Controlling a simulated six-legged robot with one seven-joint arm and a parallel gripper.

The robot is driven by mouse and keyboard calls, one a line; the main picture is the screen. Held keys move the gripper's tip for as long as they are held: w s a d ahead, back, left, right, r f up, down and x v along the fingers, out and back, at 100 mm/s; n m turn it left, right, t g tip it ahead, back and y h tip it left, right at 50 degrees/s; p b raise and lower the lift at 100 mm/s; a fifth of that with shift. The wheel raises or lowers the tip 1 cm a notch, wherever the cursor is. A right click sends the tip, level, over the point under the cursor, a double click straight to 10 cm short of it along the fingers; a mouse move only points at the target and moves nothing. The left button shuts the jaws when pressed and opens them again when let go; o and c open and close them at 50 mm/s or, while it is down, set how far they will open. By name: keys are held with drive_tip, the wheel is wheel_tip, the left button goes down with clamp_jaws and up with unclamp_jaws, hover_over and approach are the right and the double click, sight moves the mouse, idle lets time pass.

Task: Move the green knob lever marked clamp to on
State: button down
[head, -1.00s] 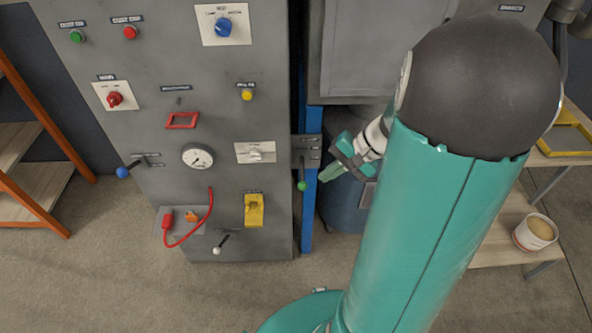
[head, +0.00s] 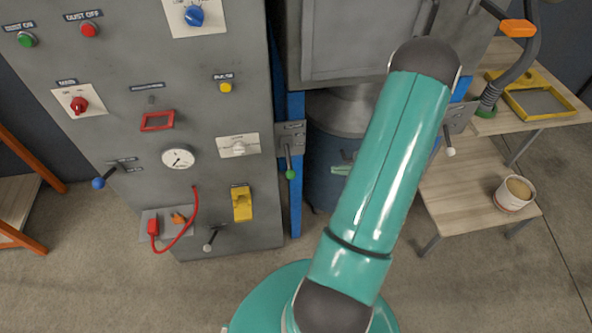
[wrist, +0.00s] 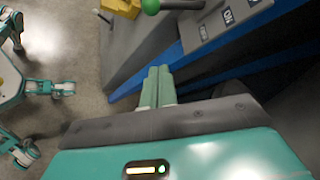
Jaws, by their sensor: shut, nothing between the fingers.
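The green knob lever (head: 290,174) hangs from a grey labelled plate (head: 291,138) on the blue post, its knob pointing down. In the wrist view the green knob (wrist: 150,6) is at the top edge, with its grey bar running right. The labelled plate (wrist: 215,22) is beside it, and one label reads ON. My gripper (wrist: 158,72) is shut and empty, its fingertips apart from the knob and below it in the wrist picture. In the head view my arm hides most of the gripper; a small teal part shows right of the lever.
The grey panel with a blue-knob lever (head: 99,183), a white-knob lever (head: 208,247) and a yellow switch (head: 242,203) stands left of the lever. A blue drum (head: 325,150) is behind my arm. Another white-knob lever (head: 450,151) and a low wooden table (head: 470,215) are to the right.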

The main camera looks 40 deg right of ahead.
sight(289, 163)
drive_tip(key=shift+s+d, duration=0.1)
drive_tip(key=shift+s, duration=0.1)
drive_tip(key=shift+f, duration=0.1)
drive_tip(key=w+a+f, duration=0.2)
drive_tip(key=w+a, duration=0.5)
drive_tip(key=w, duration=0.1)
drive_tip(key=shift+w+f, duration=0.3)
drive_tip(key=shift+f, duration=0.1)
drive_tip(key=shift+a, duration=0.1)
drive_tip(key=shift+r, duration=0.1)
drive_tip(key=shift+s+a+r+g, duration=0.1)
drive_tip(key=shift+r+g, duration=0.1)
drive_tip(key=shift+g, duration=0.1)
